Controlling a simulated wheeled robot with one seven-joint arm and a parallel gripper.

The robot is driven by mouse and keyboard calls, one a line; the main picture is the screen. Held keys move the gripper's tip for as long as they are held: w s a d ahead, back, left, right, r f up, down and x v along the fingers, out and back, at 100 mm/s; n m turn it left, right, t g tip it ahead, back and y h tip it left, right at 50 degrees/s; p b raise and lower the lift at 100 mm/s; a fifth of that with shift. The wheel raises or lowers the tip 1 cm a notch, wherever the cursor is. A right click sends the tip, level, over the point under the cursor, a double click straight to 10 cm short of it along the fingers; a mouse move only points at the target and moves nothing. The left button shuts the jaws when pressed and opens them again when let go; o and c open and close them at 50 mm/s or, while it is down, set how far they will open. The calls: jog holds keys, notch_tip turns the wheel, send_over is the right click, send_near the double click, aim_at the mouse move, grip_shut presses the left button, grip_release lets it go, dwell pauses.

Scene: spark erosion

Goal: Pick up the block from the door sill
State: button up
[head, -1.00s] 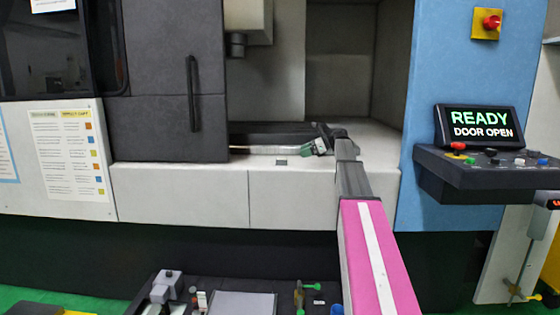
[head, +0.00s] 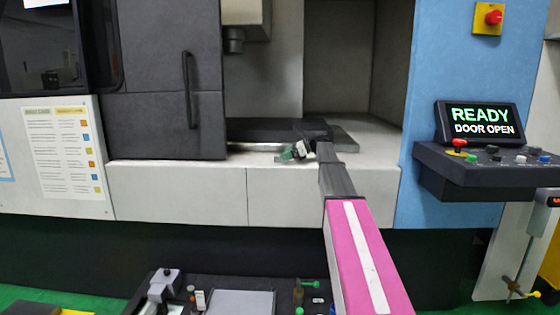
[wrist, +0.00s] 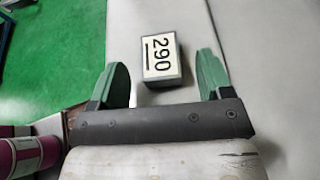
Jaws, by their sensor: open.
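The block (wrist: 161,57) shows in the wrist view as a small dark block with a white top face marked 290. It lies on the pale door sill (wrist: 196,130), between the two green fingers of my gripper (wrist: 162,64), with gaps on both sides. My gripper is open and empty. In the head view my gripper (head: 293,152) is low over the sill (head: 200,182), and I cannot make out the block there, as the gripper covers its place.
The machine door (head: 170,80) stands to the left of the opening. A control panel (head: 485,150) reading READY, DOOR OPEN is at the right. A dark tray (head: 250,133) lies inside behind my gripper. A cart of tools (head: 240,300) stands below.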

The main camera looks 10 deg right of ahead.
jog(key=x, duration=0.2)
jog(key=shift+w+a+f, duration=0.1)
jog(key=shift+a+f, duration=0.05)
jog(key=shift+a, duration=0.1)
jog(key=c, duration=1.3)
